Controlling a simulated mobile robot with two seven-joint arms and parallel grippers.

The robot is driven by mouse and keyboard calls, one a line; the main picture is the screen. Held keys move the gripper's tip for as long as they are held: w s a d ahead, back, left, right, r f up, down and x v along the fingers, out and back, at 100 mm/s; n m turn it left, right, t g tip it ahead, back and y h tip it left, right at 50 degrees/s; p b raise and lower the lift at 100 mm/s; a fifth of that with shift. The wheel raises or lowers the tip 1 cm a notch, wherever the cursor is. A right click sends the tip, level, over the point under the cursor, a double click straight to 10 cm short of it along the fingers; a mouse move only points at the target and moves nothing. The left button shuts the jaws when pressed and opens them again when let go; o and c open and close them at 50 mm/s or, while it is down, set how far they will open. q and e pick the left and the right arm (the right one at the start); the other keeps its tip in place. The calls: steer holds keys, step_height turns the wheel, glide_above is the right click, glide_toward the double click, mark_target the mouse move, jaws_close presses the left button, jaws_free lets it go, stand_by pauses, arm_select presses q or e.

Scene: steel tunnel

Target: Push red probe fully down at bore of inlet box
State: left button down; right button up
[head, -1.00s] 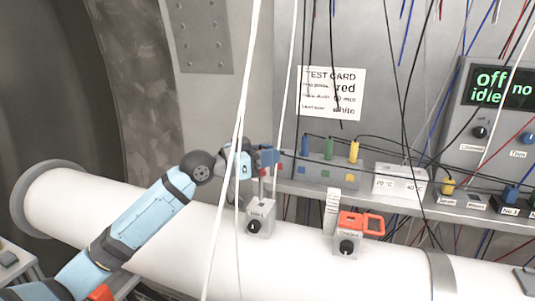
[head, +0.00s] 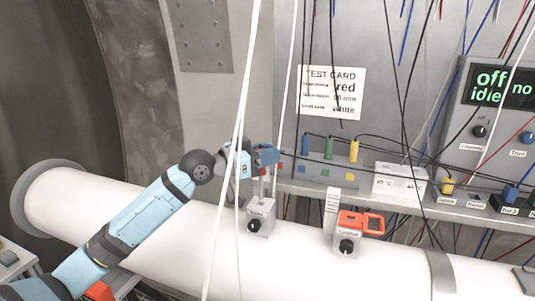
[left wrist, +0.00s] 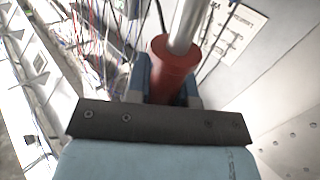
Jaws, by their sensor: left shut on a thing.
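The inlet box (head: 258,217) is a small grey box with a black knob, on top of the white pipe in the head view. My left gripper (head: 266,156) is above it, with blue fingers shut on the probe. The probe's thin steel shaft (head: 262,186) runs down from the fingers to the top of the box; I cannot tell how deep it sits in the bore. In the left wrist view the probe's red handle (left wrist: 173,70) is between the blue fingers, with the steel shaft (left wrist: 187,25) extending beyond it. My right gripper is out of view.
A second grey box (head: 346,243) with an orange clip (head: 360,222) sits right on the white pipe (head: 180,225). A shelf behind holds a socket box (head: 328,172) and a white block (head: 398,184). White cables (head: 238,120) hang in front of my left arm.

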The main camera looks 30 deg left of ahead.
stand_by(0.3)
arm_select(q)
steer(key=shift+f+b, duration=2.55)
steer(key=shift+f, duration=1.05)
steer(key=shift+r, duration=0.15)
step_height(320, 180, up, 6)
steer(key=p, duration=0.5)
steer(key=shift+r, duration=0.15)
stand_by(0.3)
steer(key=shift+p, duration=0.3)
stand_by(1.4)
